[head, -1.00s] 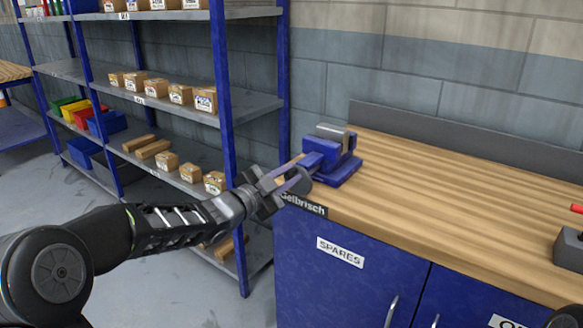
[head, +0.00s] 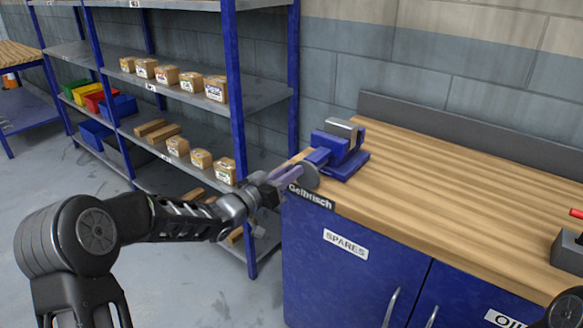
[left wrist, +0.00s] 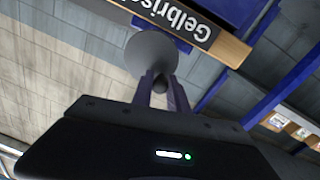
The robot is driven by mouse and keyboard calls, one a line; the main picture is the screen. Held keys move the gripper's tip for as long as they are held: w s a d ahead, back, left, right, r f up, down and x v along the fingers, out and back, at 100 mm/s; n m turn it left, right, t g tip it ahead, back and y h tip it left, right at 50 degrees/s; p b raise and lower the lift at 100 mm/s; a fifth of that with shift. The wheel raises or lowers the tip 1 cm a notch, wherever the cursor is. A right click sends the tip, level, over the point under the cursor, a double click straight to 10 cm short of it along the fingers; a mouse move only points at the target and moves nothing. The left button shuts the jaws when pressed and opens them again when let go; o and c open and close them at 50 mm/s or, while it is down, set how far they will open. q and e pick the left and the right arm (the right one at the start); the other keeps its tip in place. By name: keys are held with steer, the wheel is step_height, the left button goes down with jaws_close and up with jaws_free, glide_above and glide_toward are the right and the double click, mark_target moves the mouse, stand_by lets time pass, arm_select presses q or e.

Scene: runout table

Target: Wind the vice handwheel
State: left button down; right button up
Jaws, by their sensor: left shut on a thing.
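The blue vice (head: 342,150) with a grey jaw block stands on the near left corner of the wooden bench. Its handwheel (head: 308,176), a grey disc, faces left past the bench end. The handwheel also shows in the left wrist view (left wrist: 150,52), with a dark grip part reaching between my fingers. My left gripper (head: 294,173) is at the wheel, and its two fingers (left wrist: 162,88) are shut on that part of the handwheel. The fingers partly hide what they hold. My right gripper is not in view.
The bench top (head: 450,190) is clear to the right of the vice. A grey block-like object (head: 568,250) sits at the far right. A blue shelf rack (head: 238,120) with boxes stands close behind my left arm. A blue cabinet (head: 350,270) marked SPARES is below.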

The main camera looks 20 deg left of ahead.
arm_select(q)
steer(key=n, duration=0.3)
steer(key=shift+a+f+p, duration=0.2)
steer(key=shift+f+p, duration=0.1)
steer(key=shift+f, duration=0.1)
steer(key=shift+f+n, duration=0.25)
steer(key=shift+n, duration=0.65)
steer(key=shift+f+n, duration=0.25)
steer(key=shift+n, duration=0.65)
steer(key=c, duration=1.3)
jaws_free()
steer(key=shift+w, duration=0.1)
steer(key=shift+a, duration=0.1)
steer(key=v, duration=0.7)
steer(key=shift+s+t, duration=0.3)
steer(key=shift+s, duration=0.1)
